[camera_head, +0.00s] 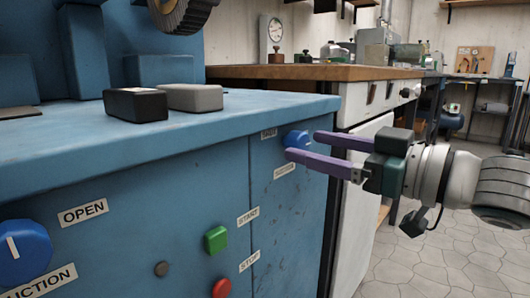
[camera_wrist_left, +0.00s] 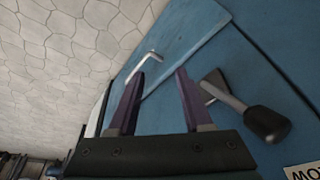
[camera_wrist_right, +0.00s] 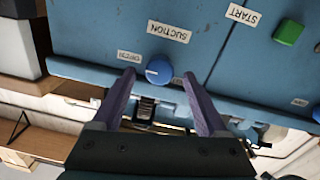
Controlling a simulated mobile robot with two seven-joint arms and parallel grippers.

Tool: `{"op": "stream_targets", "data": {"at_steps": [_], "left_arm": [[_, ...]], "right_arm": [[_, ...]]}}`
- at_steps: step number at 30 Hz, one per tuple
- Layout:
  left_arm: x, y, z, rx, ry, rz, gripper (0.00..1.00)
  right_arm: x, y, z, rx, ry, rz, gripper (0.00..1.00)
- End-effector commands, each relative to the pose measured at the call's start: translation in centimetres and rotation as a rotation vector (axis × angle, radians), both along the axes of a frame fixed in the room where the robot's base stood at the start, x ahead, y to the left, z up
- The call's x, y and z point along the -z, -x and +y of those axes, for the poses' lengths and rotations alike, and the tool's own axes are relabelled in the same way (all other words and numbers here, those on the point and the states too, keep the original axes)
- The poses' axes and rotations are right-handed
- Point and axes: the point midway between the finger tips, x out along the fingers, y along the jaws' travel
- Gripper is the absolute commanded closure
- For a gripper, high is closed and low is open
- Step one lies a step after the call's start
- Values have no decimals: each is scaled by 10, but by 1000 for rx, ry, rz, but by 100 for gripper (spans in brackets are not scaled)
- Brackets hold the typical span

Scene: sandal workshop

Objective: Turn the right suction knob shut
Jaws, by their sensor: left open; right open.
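The right suction knob is blue and round (camera_head: 295,138), on the side of the blue cabinet near its right corner. In the right wrist view the knob (camera_wrist_right: 159,69) has a short white line toward its left, on the side of a label that reads OPEN (camera_wrist_right: 130,56). My right gripper (camera_head: 304,145) is open, its purple fingers pointing at the knob. In the right wrist view the fingertips (camera_wrist_right: 160,77) are either side of it; I cannot tell whether they touch it. My left gripper (camera_wrist_left: 160,73) is open and empty by a blue panel.
Another blue knob (camera_head: 22,252) is at lower left. A green button (camera_head: 215,240) and red button (camera_head: 221,288) sit between the knobs. A black-handled lever (camera_wrist_left: 265,123) and a bent metal handle (camera_wrist_left: 145,66) are near my left gripper. Floor is clear at right.

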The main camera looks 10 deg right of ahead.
Motion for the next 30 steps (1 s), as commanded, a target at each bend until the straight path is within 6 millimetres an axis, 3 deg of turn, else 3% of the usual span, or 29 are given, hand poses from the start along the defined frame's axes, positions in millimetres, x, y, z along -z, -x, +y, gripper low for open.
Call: {"op": "stream_targets", "data": {"at_steps": [13,30], "left_arm": [[3,0,2,5,-7,0,50],[3,0,3,7,-10,0,50]], "right_arm": [[0,-8,6,0,1,0,25],[0,-7,5,0,1,0,89]]}}
